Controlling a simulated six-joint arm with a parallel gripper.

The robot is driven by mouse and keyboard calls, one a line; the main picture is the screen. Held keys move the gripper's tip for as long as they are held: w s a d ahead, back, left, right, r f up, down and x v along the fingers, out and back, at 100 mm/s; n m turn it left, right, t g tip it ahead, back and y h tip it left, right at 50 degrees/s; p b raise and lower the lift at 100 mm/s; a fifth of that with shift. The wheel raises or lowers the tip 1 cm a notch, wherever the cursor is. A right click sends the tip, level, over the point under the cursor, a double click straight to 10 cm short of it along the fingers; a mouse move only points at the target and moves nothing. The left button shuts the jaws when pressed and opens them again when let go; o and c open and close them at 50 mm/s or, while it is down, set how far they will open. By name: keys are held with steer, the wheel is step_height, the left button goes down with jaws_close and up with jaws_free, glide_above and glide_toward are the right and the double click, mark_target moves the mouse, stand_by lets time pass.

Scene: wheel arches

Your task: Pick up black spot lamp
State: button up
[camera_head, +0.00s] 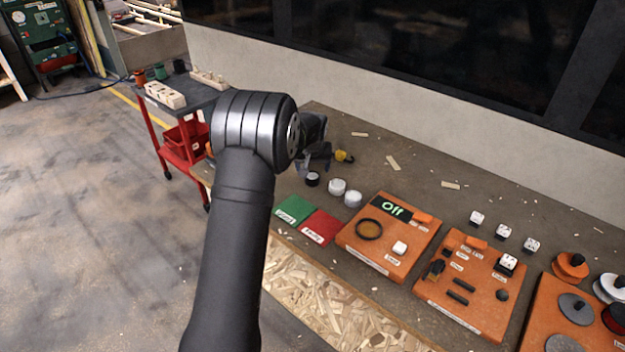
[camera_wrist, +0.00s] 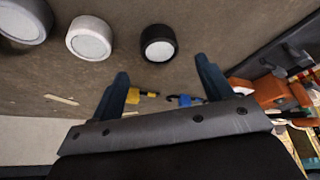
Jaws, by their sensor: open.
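The black spot lamp (camera_wrist: 158,43) is a short black cylinder with a pale round face. In the wrist view it stands on the bench top ahead of my gripper (camera_wrist: 162,84), roughly centred between the two fingers. The fingers are spread apart with nothing between them, and the lamp lies beyond their tips. In the head view the black spot lamp (camera_head: 312,179) stands at the left end of a short row of lamps. My gripper (camera_head: 315,155) is just behind it there, partly hidden by my arm.
Two pale lamps, one white (camera_head: 337,187) and one grey (camera_head: 353,199), stand right of the black one. Green (camera_head: 293,209) and red (camera_head: 320,227) mats lie in front. An orange panel (camera_head: 389,234) is further right. A yellow item (camera_head: 344,156) lies near my gripper.

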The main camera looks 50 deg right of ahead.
mark_target(313, 176)
steer(key=shift+x, duration=2.75)
steer(key=shift+s+a+f, duration=0.1)
steer(key=shift+s+a, duration=0.05)
steer(key=shift+a, duration=0.05)
steer(key=c, duration=1.1)
